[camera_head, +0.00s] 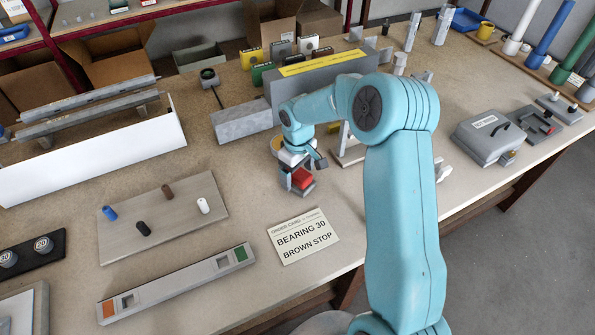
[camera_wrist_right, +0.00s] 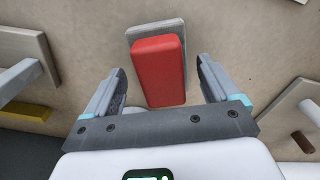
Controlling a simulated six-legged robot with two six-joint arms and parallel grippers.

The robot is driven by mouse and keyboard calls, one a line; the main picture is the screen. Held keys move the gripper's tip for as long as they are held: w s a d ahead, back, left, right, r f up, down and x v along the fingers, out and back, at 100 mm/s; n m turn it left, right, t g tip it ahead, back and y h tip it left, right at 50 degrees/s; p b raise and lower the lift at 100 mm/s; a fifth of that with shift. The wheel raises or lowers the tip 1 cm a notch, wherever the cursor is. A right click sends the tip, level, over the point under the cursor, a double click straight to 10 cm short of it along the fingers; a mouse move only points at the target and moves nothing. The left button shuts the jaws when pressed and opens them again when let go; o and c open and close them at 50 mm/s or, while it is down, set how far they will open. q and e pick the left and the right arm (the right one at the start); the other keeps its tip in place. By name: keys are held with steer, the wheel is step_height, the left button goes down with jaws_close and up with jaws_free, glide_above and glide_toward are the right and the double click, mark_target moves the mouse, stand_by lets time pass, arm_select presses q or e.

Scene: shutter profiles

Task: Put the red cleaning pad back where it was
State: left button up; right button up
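The red cleaning pad (camera_head: 303,178) lies on a small grey block (camera_wrist_right: 143,33) on the bench top, below my right gripper (camera_head: 297,172). In the right wrist view the pad (camera_wrist_right: 159,70) sits between the two fingers of my right gripper (camera_wrist_right: 158,78). The fingers are spread, with a gap on each side of the pad. In the head view the gripper partly hides the pad and block. My left gripper is in neither view.
An order card (camera_head: 303,236) reads "BEARING 30 BROWN STOP". A board with several coloured pegs (camera_head: 215,218) and a grey profile (camera_head: 176,284) lie to the left. A grey box with a yellow label (camera_head: 277,88) stands behind. Bare bench shows around the card.

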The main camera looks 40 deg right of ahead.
mark_target(298, 172)
steer(key=shift+a+r, duration=0.15)
steer(key=shift+r+p, duration=0.35)
step_height(298, 172, up, 12)
steer(key=b, duration=0.1)
steer(key=shift+f, duration=0.2)
steer(key=shift+s+f, duration=0.1)
steer(key=shift+s, duration=0.1)
